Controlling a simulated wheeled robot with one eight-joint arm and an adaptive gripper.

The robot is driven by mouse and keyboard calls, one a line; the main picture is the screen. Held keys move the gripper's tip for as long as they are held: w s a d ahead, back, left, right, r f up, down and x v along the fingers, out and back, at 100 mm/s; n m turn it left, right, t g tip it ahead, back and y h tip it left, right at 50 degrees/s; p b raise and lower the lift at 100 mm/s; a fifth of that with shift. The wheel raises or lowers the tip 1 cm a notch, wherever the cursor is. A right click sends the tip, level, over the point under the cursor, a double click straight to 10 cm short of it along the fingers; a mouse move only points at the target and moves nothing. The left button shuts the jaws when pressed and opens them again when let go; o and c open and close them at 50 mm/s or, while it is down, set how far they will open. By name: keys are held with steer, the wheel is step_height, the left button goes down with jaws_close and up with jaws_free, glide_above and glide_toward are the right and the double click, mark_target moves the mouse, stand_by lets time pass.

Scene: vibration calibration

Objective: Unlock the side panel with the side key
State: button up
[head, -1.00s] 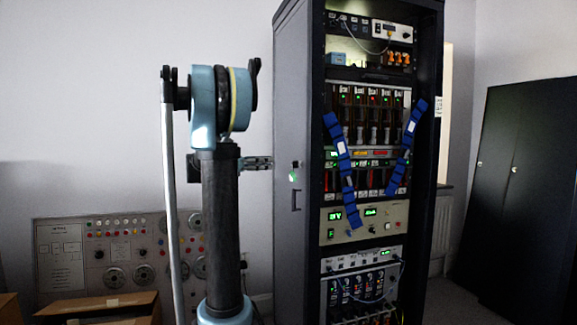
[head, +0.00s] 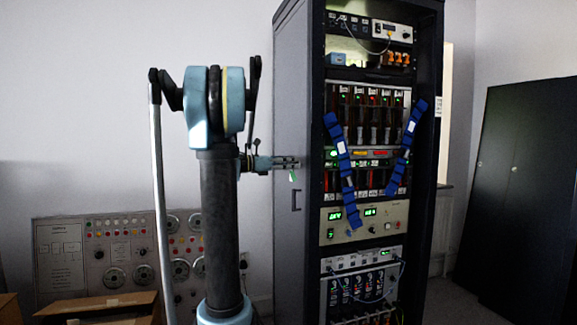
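The side panel (head: 290,100) is the grey left side of the tall dark rack. The side key's small green tag (head: 292,177) hangs at the panel, just above a recessed vertical handle (head: 296,200). My gripper (head: 298,162) reaches in from the left, its fingers level and overlapping the key's spot just above the tag. The fingers hide the key's head and the lock. I cannot tell whether they are closed on the key or only around it. The panel looks shut.
The rack's open front holds instruments (head: 365,220) and blue straps (head: 341,150). A control panel with dials (head: 95,255) stands against the wall at left, behind cardboard boxes (head: 100,305). A dark cabinet (head: 530,190) stands at right.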

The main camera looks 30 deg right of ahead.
jaws_close()
steer(key=shift+m, duration=0.3)
steer(key=m, duration=0.3)
steer(key=shift+s+m, duration=0.15)
steer(key=shift+m, duration=0.15)
steer(key=m, duration=0.9)
steer(key=shift+s+a+f, duration=0.15)
steer(key=shift+s+f, duration=0.15)
steer(key=m, duration=0.4)
steer(key=shift+s+f+m, duration=0.1)
steer(key=shift+f+m, duration=0.15)
steer(key=shift+m, duration=0.05)
